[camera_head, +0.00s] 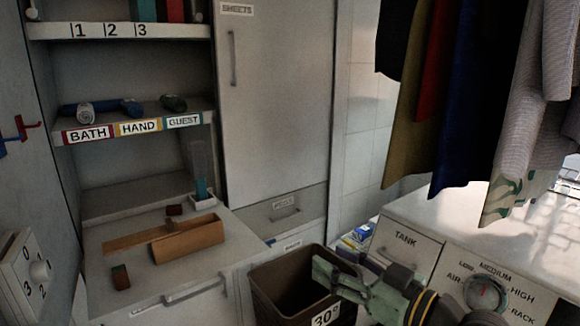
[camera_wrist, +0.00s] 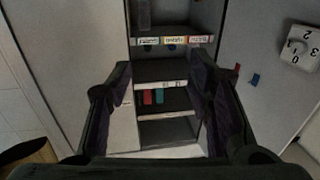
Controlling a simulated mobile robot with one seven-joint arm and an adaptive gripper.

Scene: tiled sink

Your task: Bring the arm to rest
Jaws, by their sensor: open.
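My gripper (camera_head: 322,274) is in the lower middle of the head view, over the brown bin marked 30°. My arm reaches in from the lower right. In the wrist view my gripper (camera_wrist: 163,78) shows as two dark fingers spread wide apart, with nothing between them. Past the fingers the wrist view shows the shelf unit (camera_wrist: 165,128), seen upside down.
The brown bin (camera_head: 270,290) stands beneath my gripper. A white counter (camera_head: 430,215) with TANK panel and dial is right, under hanging clothes (camera_head: 465,90). A tall cabinet door (camera_head: 275,110) stands behind.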

